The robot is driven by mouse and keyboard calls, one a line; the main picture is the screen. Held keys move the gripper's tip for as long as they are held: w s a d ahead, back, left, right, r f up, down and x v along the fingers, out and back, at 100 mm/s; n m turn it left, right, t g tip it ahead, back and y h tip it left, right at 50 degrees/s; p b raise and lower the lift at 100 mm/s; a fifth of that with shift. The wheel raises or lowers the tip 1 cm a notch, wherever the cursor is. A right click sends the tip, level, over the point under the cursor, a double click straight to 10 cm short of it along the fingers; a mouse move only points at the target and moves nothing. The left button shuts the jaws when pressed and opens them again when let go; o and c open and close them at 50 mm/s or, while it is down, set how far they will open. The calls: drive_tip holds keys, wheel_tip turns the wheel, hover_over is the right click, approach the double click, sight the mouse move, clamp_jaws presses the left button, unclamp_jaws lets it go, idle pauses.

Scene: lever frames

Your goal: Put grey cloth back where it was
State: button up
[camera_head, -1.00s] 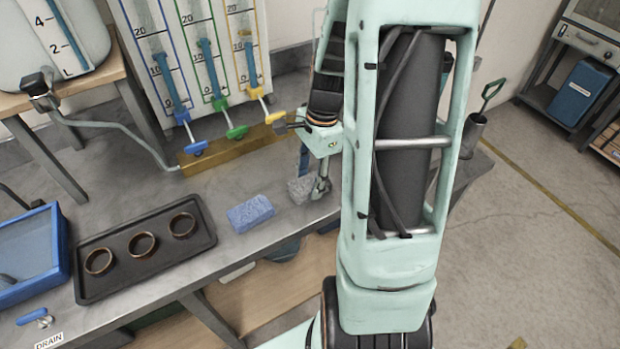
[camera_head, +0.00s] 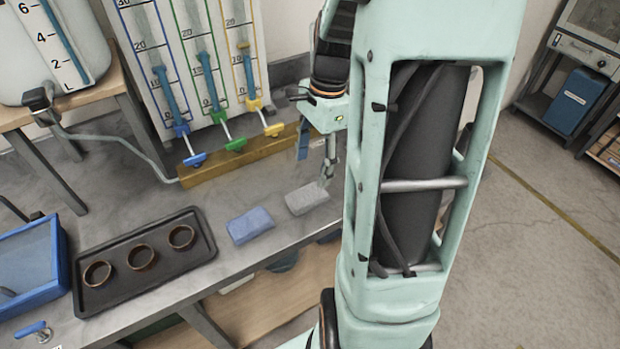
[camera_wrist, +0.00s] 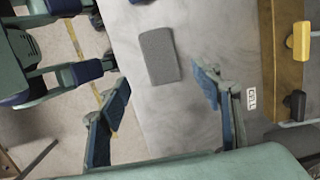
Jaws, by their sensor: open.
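The grey cloth (camera_head: 307,197) is a folded block lying flat on the grey bench top, just right of the blue cloth (camera_head: 250,225). In the wrist view the grey cloth (camera_wrist: 159,56) lies near the bench edge, beyond my fingertips. My gripper (camera_head: 325,172) is just behind and above the cloth in the head view, apart from it. In the wrist view my gripper (camera_wrist: 165,92) has its two blue-padded fingers spread wide with nothing between them. One finger is partly hidden by my arm in the head view.
A black tray (camera_head: 205,246) with three rings sits left of the blue cloth. A brass manifold (camera_head: 240,155) with blue, green and yellow valves runs along the bench back. A blue-rimmed basin (camera_head: 62,262) is at far left. Bench surface between manifold and cloths is clear.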

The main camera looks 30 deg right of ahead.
drive_tip(key=shift+d+r, duration=0.15)
drive_tip(key=shift+r, duration=0.7)
drive_tip(key=shift+d+r, duration=0.1)
drive_tip(key=shift+r, duration=0.7)
